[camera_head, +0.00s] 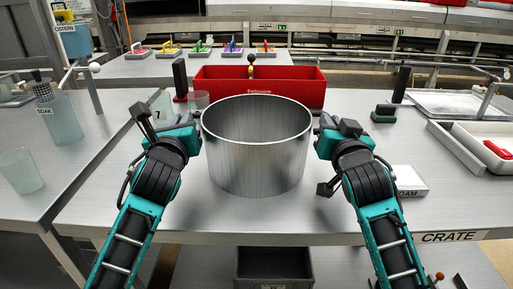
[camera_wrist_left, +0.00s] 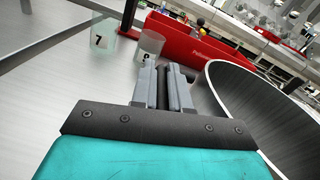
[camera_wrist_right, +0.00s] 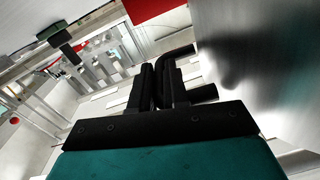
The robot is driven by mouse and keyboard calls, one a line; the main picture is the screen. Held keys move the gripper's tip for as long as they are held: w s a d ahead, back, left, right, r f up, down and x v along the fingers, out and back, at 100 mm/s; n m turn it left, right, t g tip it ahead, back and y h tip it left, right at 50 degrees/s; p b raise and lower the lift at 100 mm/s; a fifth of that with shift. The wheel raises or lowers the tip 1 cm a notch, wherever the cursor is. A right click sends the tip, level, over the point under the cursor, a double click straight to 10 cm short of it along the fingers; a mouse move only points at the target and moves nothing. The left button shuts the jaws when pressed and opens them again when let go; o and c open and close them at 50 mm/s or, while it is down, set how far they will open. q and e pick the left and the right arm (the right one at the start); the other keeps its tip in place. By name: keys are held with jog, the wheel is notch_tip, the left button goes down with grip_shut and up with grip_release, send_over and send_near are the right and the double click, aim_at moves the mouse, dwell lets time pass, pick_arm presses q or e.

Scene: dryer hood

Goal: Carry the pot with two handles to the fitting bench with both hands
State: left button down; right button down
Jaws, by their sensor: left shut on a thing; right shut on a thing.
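The pot (camera_head: 257,155) is a large open metal cylinder, upright at the middle of the head view, above or on the grey bench (camera_head: 230,220); I cannot tell whether its base touches. My left gripper (camera_head: 196,126) is at the pot's left side, shut on that side's handle, which is mostly hidden by the fingers. In the left wrist view the pot's rim and dark inside (camera_wrist_left: 275,110) show right of the fingers. My right gripper (camera_head: 318,130) is at the pot's right side, shut on the black right handle (camera_wrist_right: 180,54), partly visible in the right wrist view.
A red box (camera_head: 260,85) stands just behind the pot. A clear cup (camera_head: 199,99) is behind my left gripper. White trays (camera_head: 470,143) and a small white block (camera_head: 411,181) lie to the right. A side bench at left holds a bottle (camera_head: 58,118) and a beaker (camera_head: 20,171).

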dwell(0.7)
